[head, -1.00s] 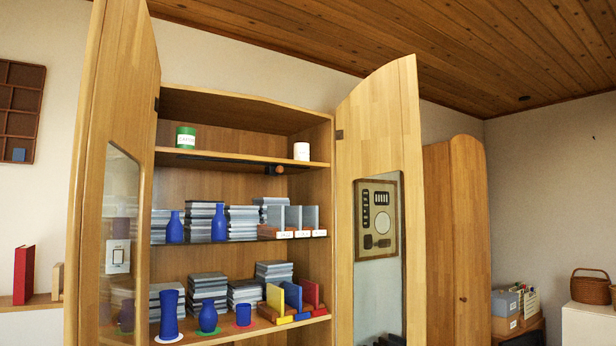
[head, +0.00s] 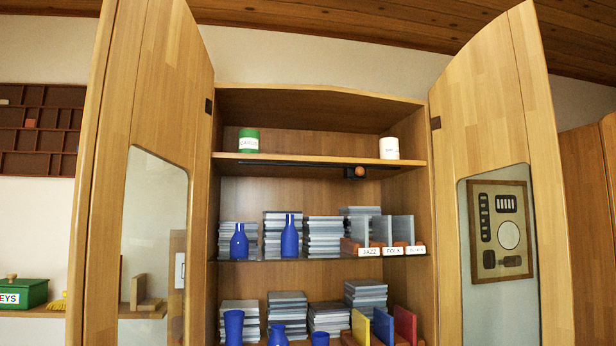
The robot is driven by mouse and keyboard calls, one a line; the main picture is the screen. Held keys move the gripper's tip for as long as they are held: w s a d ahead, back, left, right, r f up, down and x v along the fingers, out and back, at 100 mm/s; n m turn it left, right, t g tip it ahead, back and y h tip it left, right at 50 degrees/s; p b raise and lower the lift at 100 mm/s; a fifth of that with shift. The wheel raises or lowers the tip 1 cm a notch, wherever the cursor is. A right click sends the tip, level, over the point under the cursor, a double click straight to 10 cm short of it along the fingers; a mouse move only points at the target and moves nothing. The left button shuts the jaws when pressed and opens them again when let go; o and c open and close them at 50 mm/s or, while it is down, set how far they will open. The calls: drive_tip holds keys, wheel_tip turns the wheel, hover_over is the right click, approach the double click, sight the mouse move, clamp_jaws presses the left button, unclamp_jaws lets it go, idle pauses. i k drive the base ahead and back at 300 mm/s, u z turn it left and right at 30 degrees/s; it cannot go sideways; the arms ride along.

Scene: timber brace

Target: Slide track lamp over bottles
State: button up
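The track lamp (head: 356,172) is a small dark fitting with an orange-brown round knob. It hangs under the top shelf of the open cabinet, toward the right end of a dark track (head: 290,164). Two blue bottles stand on the glass shelf below, left of the lamp: a left bottle (head: 239,242) and a middle bottle (head: 290,236). More blue vessels stand on the lower shelf, including a tall one (head: 233,326) and a bottle (head: 278,336), cut by the frame's bottom edge. My gripper is not in view.
Both cabinet doors stand open, the left door (head: 165,90) and right door (head: 500,110) flanking the opening. A green can (head: 248,140) and white can (head: 389,148) sit on the top shelf. Labelled dividers (head: 387,232) and stacks of cases (head: 323,237) fill the glass shelf.

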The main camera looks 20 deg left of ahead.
sight(359, 173)
drive_tip(key=u, duration=0.9)
drive_tip(key=i, duration=0.75)
drive_tip(key=u, duration=0.85)
